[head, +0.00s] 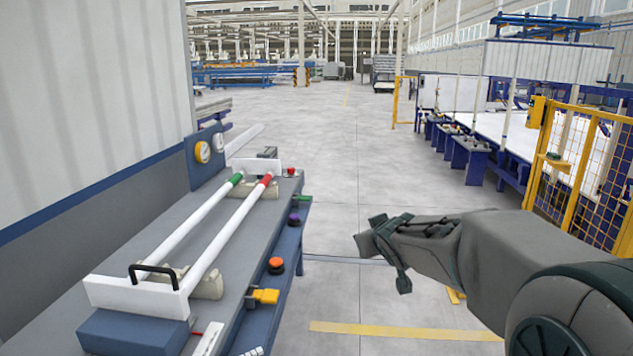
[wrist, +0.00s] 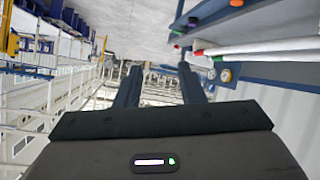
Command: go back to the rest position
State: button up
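My gripper (head: 384,243) is held out over the open floor, to the right of the workbench and apart from it. In the wrist view its two dark fingers (wrist: 157,84) stand apart with nothing between them, so it is open and empty. Two white pipes lie side by side on the bench. The left pipe (head: 190,219) has a green band at its far end, and the right pipe (head: 227,236) has a red band. They rest between white end plates. The pipes also show at the upper right of the wrist view (wrist: 262,48).
The grey workbench (head: 130,235) has a black handle (head: 153,268), an orange-red button (head: 276,265) and a yellow part (head: 265,296) along its near and right sides. A yellow mesh fence (head: 580,170) stands at the right. The grey floor (head: 350,160) ahead is clear.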

jog(key=s+f+m+g+p, duration=0.1)
jog(key=s+f+g, duration=0.1)
jog(key=s, duration=0.8)
jog(key=s+d+f+m+g+p, duration=0.1)
jog(key=s+g, duration=0.3)
jog(key=s, duration=0.7)
jog(key=s+d+f+m+g+p, duration=0.1)
jog(key=s+f+m+g, duration=0.1)
jog(key=s, duration=0.8)
notch_tip(320, 180, down, 2)
jog(key=shift+s+g+p, duration=0.15)
jog(key=shift+g+p, duration=0.2)
jog(key=shift+g, duration=0.45)
